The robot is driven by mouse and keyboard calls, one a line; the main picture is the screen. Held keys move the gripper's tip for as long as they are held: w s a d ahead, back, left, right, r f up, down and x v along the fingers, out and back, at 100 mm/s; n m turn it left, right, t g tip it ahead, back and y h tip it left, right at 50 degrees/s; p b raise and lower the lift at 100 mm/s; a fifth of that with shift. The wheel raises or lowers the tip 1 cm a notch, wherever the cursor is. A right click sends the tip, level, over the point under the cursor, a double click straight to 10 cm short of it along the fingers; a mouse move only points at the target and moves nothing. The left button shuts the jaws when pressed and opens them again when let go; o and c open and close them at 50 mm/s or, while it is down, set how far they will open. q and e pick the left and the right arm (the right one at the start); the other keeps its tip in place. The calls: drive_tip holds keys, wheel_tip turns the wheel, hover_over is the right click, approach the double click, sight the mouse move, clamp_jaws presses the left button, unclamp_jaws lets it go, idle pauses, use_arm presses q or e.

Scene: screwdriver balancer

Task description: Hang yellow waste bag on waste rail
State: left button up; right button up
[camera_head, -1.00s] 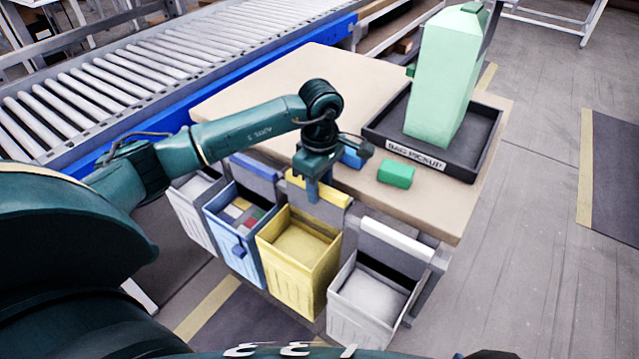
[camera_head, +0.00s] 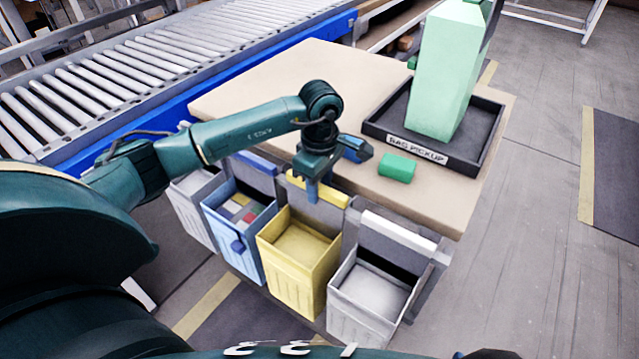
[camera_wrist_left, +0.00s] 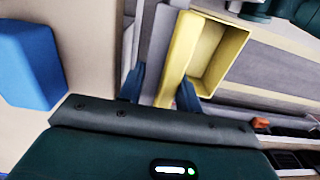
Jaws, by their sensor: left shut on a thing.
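The yellow waste bag (camera_head: 301,277) is an open, box-shaped bag at the table's front side, between the blue and white ones. A yellow strip (camera_head: 336,194) runs along its upper back edge. My left gripper (camera_head: 313,190) points down at this back edge, shut on the bag. In the left wrist view, the fingers (camera_wrist_left: 160,90) stand on either side of the bag's edge, and the bag's open mouth (camera_wrist_left: 218,52) shows beyond them. The waste rail is mostly hidden behind the bags, so I cannot tell whether the yellow bag rests on it. My right gripper is out of view.
A blue bag (camera_head: 232,241) with coloured pieces and a white bag (camera_head: 366,303) flank the yellow one closely. A green block (camera_head: 397,168) lies on the table (camera_head: 270,95). A black tray (camera_head: 477,165) holds a tall pale green object (camera_head: 445,70). A roller conveyor (camera_head: 150,70) runs behind.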

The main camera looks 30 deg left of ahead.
use_arm(q)
drive_tip(key=shift+f, duration=0.3)
drive_tip(key=o, duration=1.1)
drive_tip(key=shift+c, duration=0.2)
